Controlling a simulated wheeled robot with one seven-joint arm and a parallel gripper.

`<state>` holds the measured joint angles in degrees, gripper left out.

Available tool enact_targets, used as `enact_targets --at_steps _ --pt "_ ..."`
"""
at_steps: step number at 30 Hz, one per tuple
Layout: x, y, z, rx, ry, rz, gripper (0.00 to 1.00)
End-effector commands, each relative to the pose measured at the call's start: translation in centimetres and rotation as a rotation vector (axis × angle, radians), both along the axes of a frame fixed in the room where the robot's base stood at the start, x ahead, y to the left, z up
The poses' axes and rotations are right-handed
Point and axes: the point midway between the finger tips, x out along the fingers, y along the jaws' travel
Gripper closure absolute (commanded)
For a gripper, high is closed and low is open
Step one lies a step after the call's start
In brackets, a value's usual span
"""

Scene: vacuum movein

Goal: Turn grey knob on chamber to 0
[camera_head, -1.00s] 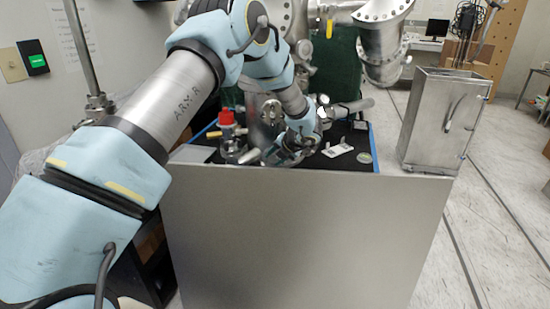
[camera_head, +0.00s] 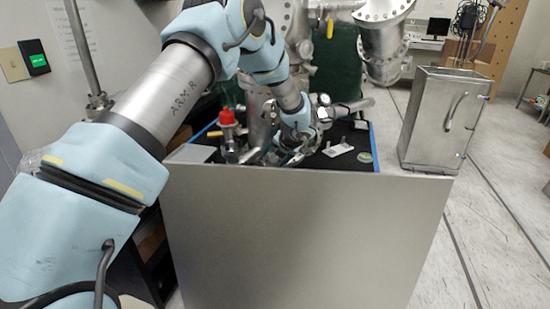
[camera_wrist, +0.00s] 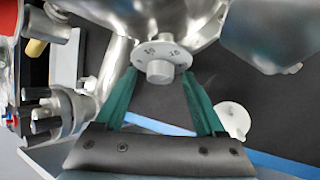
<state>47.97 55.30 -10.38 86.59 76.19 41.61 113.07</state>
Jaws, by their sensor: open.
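The grey knob (camera_wrist: 160,71) is a short round stub at the centre of a light dial disc (camera_wrist: 160,54) with printed numbers, on the shiny metal chamber (camera_wrist: 110,50) in the wrist view. My gripper (camera_wrist: 159,77) is open, its two green fingers pointing toward the dial. The fingertips lie to the left and right of the knob in the picture; contact is not clear. In the head view the chamber (camera_head: 262,118) stands on the black tabletop, partly behind my arm. My gripper is hard to make out there, and the knob is hidden.
A red-capped valve (camera_head: 227,117) stands left of my gripper. Black-knobbed metal fittings (camera_wrist: 45,115) are close on the left in the wrist view. A small white plate (camera_head: 337,150) lies on the black tabletop (camera_head: 350,135).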

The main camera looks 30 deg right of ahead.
Motion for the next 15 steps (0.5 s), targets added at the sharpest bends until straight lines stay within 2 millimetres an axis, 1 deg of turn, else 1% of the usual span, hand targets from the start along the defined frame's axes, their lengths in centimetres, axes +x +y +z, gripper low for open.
enact_targets --at_steps 5,15 --pt "-1.0 -0.2 1.1 0.000 -0.001 -0.002 0.28" --pt "-5.1 -0.4 6.1 -0.002 -0.002 -0.001 0.28"
